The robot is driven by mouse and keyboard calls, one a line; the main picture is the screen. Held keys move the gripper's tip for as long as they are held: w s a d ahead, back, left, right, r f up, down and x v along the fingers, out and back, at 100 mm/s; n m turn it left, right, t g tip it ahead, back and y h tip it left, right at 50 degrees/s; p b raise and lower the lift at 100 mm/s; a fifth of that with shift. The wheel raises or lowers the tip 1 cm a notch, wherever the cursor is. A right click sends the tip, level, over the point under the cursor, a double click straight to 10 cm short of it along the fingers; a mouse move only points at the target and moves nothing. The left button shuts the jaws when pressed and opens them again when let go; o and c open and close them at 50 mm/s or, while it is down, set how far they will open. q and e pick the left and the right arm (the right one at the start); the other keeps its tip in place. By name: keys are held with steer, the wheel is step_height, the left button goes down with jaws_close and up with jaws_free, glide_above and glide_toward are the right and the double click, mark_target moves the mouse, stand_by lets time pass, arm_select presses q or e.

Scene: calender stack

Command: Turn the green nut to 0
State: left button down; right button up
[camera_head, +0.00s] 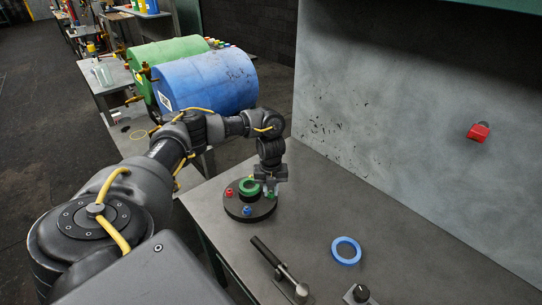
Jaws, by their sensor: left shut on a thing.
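A round dark disc base (236,210) stands on the grey table. A green ring (248,188) lies around a post at its middle. A small red nut (229,192) sits at the disc's left and a small blue nut (247,211) at its front. A small green nut (271,195) shows at the disc's right, mostly hidden by my left gripper (269,190). That gripper points down and is shut on the green nut. Any number marks are too small to read. My right gripper is out of view.
A blue ring (346,251) lies on the table (310,195) right of the disc. A black-handled lever (280,270) and a black knob (361,293) are in front. A red part (479,131) sits on the grey panel.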

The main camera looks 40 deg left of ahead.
arm_select(q)
steer(key=m+b, duration=0.1)
steer(key=m, duration=0.3)
steer(key=shift+f+m, duration=0.1)
steer(key=shift+m, duration=0.3)
steer(key=m, duration=0.4)
steer(key=shift+m+b, duration=0.4)
steer(key=shift+m, duration=0.3)
steer(key=shift+s, duration=0.1)
steer(key=c, duration=1.2)
jaws_free()
steer(key=shift+c, duration=0.2)
